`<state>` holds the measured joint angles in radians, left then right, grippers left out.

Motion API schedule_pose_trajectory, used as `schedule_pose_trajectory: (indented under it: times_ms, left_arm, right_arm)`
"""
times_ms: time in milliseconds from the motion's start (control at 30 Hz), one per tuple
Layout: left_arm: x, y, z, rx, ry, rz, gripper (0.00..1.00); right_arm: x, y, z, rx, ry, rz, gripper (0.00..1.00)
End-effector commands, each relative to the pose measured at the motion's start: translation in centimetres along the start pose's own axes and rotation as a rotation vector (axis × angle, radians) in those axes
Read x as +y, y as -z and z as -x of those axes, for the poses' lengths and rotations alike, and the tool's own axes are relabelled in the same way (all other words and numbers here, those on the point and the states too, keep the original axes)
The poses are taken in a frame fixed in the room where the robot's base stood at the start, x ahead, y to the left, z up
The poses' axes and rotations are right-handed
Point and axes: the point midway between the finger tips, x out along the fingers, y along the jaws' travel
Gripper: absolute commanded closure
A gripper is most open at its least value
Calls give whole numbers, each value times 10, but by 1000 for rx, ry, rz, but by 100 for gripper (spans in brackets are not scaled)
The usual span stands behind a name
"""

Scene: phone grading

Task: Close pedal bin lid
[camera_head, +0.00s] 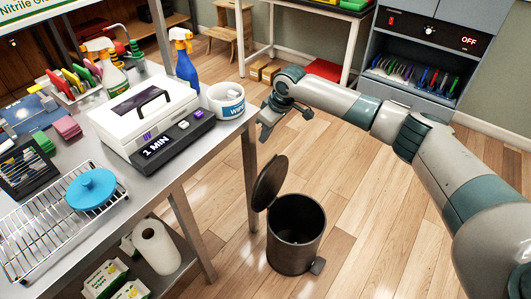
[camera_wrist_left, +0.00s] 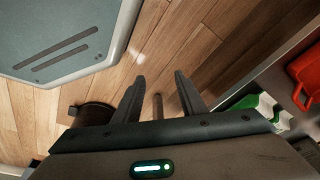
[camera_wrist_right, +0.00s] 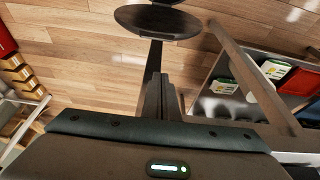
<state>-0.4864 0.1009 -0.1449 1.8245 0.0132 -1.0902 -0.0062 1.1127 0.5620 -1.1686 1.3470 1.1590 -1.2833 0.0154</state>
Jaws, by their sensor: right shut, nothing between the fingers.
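The dark pedal bin (camera_head: 295,243) stands on the wood floor, right of the steel table. Its round lid (camera_head: 269,183) is open, tilted up nearly upright at the bin's left rear edge. The pedal (camera_head: 317,266) sticks out at the front right. My right gripper (camera_head: 265,130) is shut and empty, pointing down above and behind the lid, apart from it. In the right wrist view the shut fingers (camera_wrist_right: 163,95) point toward the lid (camera_wrist_right: 157,22). My left gripper (camera_wrist_left: 160,88) is open and empty in the left wrist view, outside the head view.
The steel table (camera_head: 205,150) stands left of the bin, with a wipes tub (camera_head: 226,100) at its corner near my right gripper. A paper roll (camera_head: 157,247) sits on its lower shelf. Floor right of the bin is clear. A grey cabinet (camera_head: 425,55) stands behind.

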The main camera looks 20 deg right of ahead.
Motion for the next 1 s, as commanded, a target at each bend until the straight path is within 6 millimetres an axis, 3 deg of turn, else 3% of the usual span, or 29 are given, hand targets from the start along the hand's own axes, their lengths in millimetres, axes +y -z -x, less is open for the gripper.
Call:
schedule_pose_trajectory:
  times_ms: [467, 1000]
  left_arm:
    - [0, 0, 0, 1, 0, 0, 62]
    - [0, 6, 7, 8, 0, -1, 62]
  right_arm:
    - [-1, 0, -10, -1, 2, 0, 100]
    - [-1, 0, -82, 0, 2, -1, 100]
